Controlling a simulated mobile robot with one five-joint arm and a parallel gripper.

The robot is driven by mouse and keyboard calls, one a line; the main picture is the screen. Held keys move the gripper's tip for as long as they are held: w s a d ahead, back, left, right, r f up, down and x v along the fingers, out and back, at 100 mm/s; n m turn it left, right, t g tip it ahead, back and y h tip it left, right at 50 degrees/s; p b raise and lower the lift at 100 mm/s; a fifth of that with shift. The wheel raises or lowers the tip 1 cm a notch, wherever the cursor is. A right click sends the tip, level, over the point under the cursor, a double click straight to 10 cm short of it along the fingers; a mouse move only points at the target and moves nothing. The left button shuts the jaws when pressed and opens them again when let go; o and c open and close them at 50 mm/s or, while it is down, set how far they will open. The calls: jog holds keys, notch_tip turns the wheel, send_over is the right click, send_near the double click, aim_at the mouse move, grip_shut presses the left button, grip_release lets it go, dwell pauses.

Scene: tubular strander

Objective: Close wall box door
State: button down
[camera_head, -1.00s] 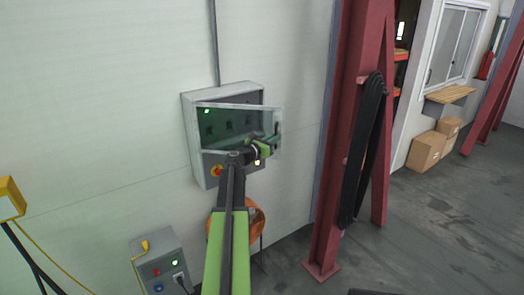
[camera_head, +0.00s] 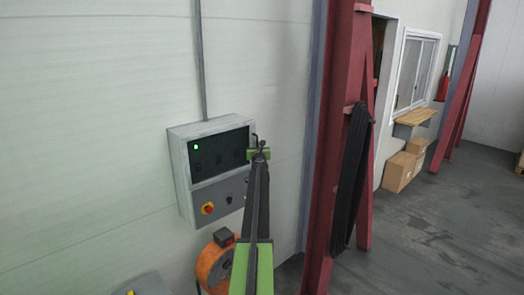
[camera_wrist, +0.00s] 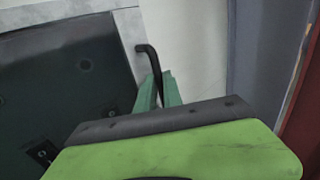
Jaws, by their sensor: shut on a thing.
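The grey wall box (camera_head: 180,165) hangs on the white wall in the head view. Its dark upper window (camera_head: 218,155) shows a green light, and the door looks flat or nearly flat against the box front; a small gap cannot be ruled out. The black bent door handle (camera_wrist: 151,60) stands at the box's right edge in the wrist view. My gripper (camera_head: 259,153) is at that edge, its green fingers (camera_wrist: 159,92) shut on the handle. My gripper's body hides the handle's lower end.
A red and yellow knob (camera_head: 207,208) sits on the box's lower panel. An orange reel (camera_head: 213,265) is below the box. A red steel column (camera_head: 341,130) with black hanging straps (camera_head: 350,175) stands to the right. Cardboard boxes (camera_head: 400,170) are farther back.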

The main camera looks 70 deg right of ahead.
jog(key=shift+w+d+r+t, duration=0.1)
jog(key=shift+w+d+t, duration=0.15)
jog(key=shift+d, duration=0.45)
jog(key=shift+w, duration=0.15)
jog(key=c, duration=1.8)
grip_release()
jog(key=shift+o, duration=0.2)
jog(key=shift+w, duration=0.1)
jog(key=shift+w+a+y, duration=0.1)
jog(key=shift+y, duration=0.2)
jog(key=shift+a+n, duration=0.1)
jog(key=shift+n, duration=0.2)
